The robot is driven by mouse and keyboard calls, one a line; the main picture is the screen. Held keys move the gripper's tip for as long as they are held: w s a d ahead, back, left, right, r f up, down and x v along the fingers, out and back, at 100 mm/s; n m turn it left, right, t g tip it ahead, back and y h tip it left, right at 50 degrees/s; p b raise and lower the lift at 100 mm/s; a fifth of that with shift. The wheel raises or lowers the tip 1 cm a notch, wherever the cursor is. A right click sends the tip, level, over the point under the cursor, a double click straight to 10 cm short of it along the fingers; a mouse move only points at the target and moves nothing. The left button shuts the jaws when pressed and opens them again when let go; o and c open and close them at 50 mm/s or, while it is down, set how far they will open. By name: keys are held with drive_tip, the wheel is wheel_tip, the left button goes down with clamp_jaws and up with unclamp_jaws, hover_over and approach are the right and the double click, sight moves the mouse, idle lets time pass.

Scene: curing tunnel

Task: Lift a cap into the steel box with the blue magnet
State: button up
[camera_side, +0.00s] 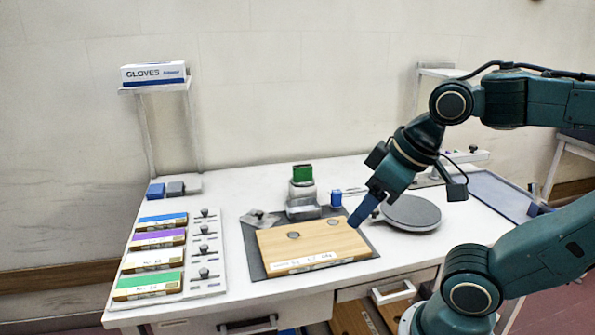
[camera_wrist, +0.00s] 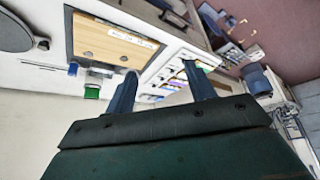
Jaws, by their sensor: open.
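My gripper (camera_side: 357,221) has blue fingers and points down-left over the right edge of a wooden board. In the wrist view the fingers (camera_wrist: 160,69) are spread with nothing between them. The board (camera_side: 280,250) lies on a dark mat and carries two small grey round pieces, perhaps the caps: one at left (camera_side: 294,235), one at right (camera_side: 322,248) near my gripper. A grey metallic container (camera_side: 303,206) with a green block (camera_side: 302,173) on top stands behind the board. A small blue piece (camera_side: 336,198) stands beside it; I cannot tell which thing is the magnet.
A grey round plate (camera_side: 412,213) sits right of my gripper. A white rack (camera_side: 208,278) with several coloured boxes stands at left. Blue and grey blocks (camera_side: 156,191) lie behind it. A glove box (camera_side: 153,73) rests on a high shelf. A blue-grey tray (camera_side: 492,195) is at right.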

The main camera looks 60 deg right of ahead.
drive_tip(key=w+d+r+m+g, duration=0.1)
drive_tip(key=w+d+r+m, duration=0.35)
drive_tip(key=w+m, duration=0.35)
drive_tip(key=m+g+y, duration=0.1)
drive_tip(key=m+g, duration=0.3)
drive_tip(key=m, duration=1.5)
hover_over(337, 191)
drive_tip(key=s+d, duration=0.1)
wheel_tip(337, 191, down, 15)
drive_tip(key=shift+d, duration=0.15)
drive_tip(key=shift+w+a+f, duration=0.1)
drive_tip(key=shift+a+f, duration=0.05)
drive_tip(key=shift+f, duration=1.25)
drive_tip(key=shift+w+a+f, duration=0.1)
drive_tip(key=shift+w+f, duration=0.05)
drive_tip(key=shift+f, duration=1.25)
drive_tip(key=shift+w+a+f, duration=0.1)
drive_tip(key=shift+a+f, duration=0.05)
drive_tip(key=shift+f, duration=1.25)
